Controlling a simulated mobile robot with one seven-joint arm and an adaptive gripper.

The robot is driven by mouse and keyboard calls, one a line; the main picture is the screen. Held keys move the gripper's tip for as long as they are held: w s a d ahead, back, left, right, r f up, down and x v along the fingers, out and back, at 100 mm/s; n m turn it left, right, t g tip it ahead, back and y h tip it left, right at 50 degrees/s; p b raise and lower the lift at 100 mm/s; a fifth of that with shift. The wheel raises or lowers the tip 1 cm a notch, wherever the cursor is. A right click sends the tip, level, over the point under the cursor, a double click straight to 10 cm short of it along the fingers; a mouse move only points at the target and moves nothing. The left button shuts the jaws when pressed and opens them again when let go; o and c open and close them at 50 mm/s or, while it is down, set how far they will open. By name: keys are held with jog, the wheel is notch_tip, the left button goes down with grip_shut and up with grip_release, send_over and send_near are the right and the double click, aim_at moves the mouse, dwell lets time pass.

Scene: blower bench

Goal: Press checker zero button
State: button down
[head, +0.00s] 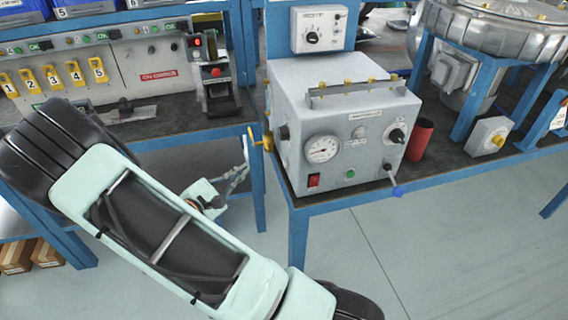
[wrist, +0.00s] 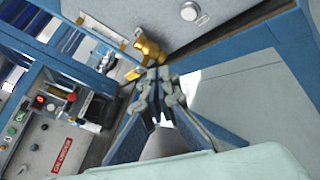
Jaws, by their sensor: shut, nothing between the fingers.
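The checker looks to be the grey box (head: 300,88) on the blue bench, with a round gauge (head: 321,149) on its front. The labels are too small to read, so I cannot tell which control is the zero button. My gripper (head: 246,148) is shut and empty, left of the box's front corner, close to a brass valve (head: 265,139). In the wrist view, my gripper's fingers (wrist: 158,76) are together just below the brass valve (wrist: 147,48); contact is unclear.
A blue-tipped lever (head: 396,190) sticks out at the box's lower right. A red cup (head: 420,140) stands right of it. A left bench holds a panel with yellow numbered tags (head: 53,76) and a small press-like device (head: 215,80). Open floor (head: 430,240) lies in front.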

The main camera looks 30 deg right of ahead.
aim_at(285, 163)
jog(key=shift+w+a+f+n, duration=0.1)
jog(key=shift+f+n, duration=0.2)
jog(key=shift+f, duration=0.1)
jog(key=s+d, duration=0.2)
jog(key=d, duration=0.6)
jog(key=shift+s+d+b, duration=0.25)
jog(key=shift+b, duration=0.05)
dwell(1.3)
jog(key=shift+s+d, duration=0.1)
jog(key=shift+d, duration=0.3)
jog(key=shift+s+d, duration=0.1)
jog(key=shift+d, duration=0.3)
dwell(0.7)
jog(key=shift+a, duration=0.15)
jog(key=shift+w+a, duration=0.2)
jog(key=shift+a, duration=0.45)
